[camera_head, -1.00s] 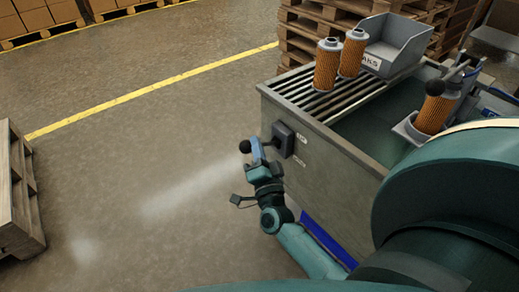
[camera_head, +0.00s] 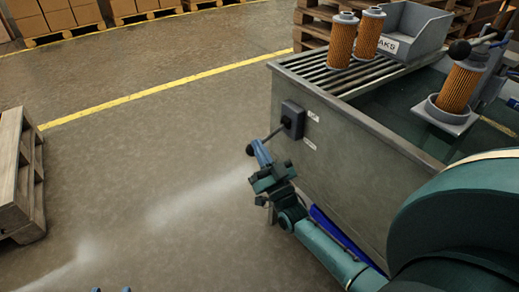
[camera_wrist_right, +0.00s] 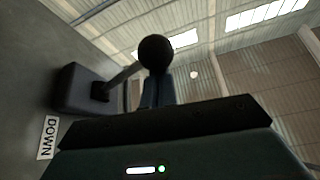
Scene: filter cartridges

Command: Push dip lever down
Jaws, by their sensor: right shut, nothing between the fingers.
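The dip lever has a black ball knob (camera_head: 250,150) on a thin rod from a dark box (camera_head: 292,118) on the tank's end wall. In the head view the rod slopes down from the box to the knob. My right gripper (camera_head: 260,152) is shut and empty, its fingertips right by the knob and rod. In the right wrist view the knob (camera_wrist_right: 156,52) sits at the tips of the blue fingers (camera_wrist_right: 158,88); I cannot tell if they touch. A DOWN label (camera_wrist_right: 48,137) is on the wall. Two separated tips of my left gripper (camera_head: 112,290) show at the bottom edge.
The grey tank (camera_head: 345,165) has a slatted rack with two orange filter cartridges (camera_head: 341,42) (camera_head: 368,33) and a grey bin (camera_head: 415,32). Another cartridge (camera_head: 460,85) sits in a holder over the tank. A wooden pallet (camera_head: 18,175) stands left. The floor between is clear.

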